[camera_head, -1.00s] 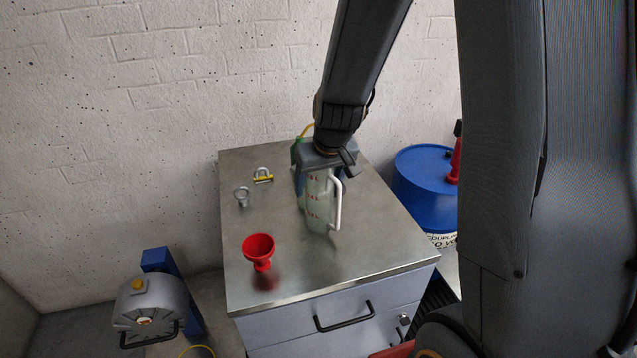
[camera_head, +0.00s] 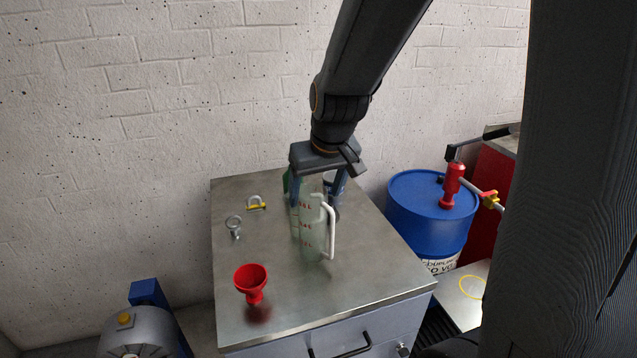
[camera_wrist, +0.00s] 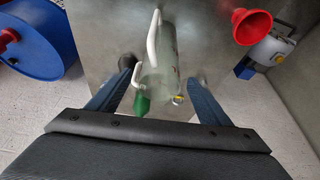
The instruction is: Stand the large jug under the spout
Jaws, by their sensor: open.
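The large jug (camera_head: 314,232) is clear with red litre marks and a white handle on its right. It stands upright on the metal cabinet top (camera_head: 385,282). My gripper (camera_head: 318,196) is above and around the jug's upper part, pointing down. In the wrist view the jug (camera_wrist: 160,58) lies beyond and between the two spread blue fingers of my gripper (camera_wrist: 165,72). The fingers are open; I cannot tell whether either touches the jug. A red hand pump (camera_head: 452,186) stands on the blue drum (camera_head: 415,205), with a yellow-tipped outlet (camera_head: 490,200) that looks like the spout.
A red funnel (camera_head: 251,282) stands at the cabinet's front left. An eyebolt (camera_head: 234,226) and a shackle with a yellow pin (camera_head: 256,203) lie behind it. A green object (camera_wrist: 141,105) is close to my fingers. A pale slab (camera_head: 462,305) lies right of the cabinet.

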